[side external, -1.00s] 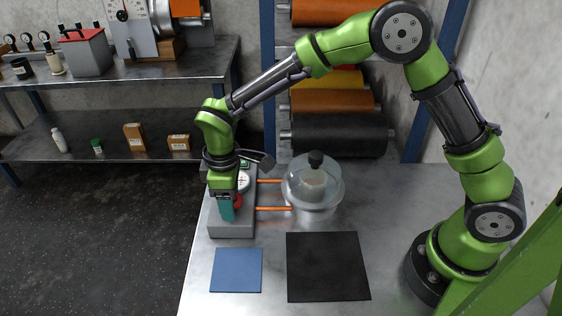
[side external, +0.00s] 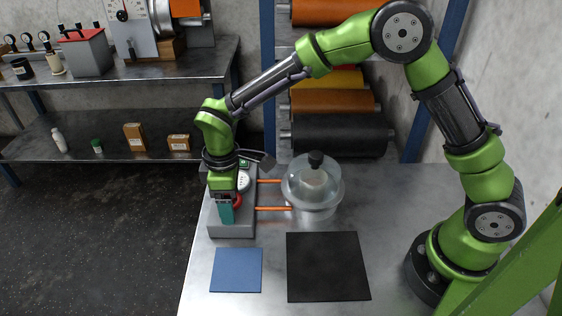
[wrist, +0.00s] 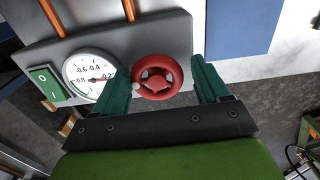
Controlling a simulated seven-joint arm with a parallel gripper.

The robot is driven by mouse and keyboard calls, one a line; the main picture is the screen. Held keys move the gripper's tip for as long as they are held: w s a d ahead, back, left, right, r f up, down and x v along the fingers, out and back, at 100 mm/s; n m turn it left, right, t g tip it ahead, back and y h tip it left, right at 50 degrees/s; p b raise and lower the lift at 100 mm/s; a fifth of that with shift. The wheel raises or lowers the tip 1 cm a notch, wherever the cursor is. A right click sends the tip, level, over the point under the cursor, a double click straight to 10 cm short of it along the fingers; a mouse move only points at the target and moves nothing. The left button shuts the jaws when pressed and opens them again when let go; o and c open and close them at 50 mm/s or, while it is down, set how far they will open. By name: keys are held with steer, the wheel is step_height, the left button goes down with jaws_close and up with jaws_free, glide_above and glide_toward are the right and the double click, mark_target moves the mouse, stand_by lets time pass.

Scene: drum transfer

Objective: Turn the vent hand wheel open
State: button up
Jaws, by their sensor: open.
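The red vent hand wheel (wrist: 157,77) sits on the grey panel (wrist: 165,36) between the two fingers in the wrist view. Part of the wheel (side external: 238,201) shows at the right of the fingers in the side view. My gripper (wrist: 163,75), with teal fingers, is open, one finger on each side of the wheel. It also shows in the side view (side external: 226,210), over the grey unit (side external: 232,229). A small gap shows on the wheel's right; the left finger is close to its rim, and I cannot tell whether they touch.
A pressure gauge (wrist: 90,76) and a green switch (wrist: 45,83) are beside the wheel. Orange pipes (side external: 270,208) run to a glass dome jar (side external: 313,182). A blue mat (side external: 237,270) and a black mat (side external: 328,267) lie in front.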

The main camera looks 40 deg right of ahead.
steer(key=shift+w+d, duration=0.25)
steer(key=shift+w, duration=0.05)
steer(key=shift+r, duration=0.1)
steer(key=r, duration=0.7)
steer(key=shift+s+a+r, duration=0.2)
steer(key=shift+s+r, duration=0.05)
steer(key=shift+r, duration=0.15)
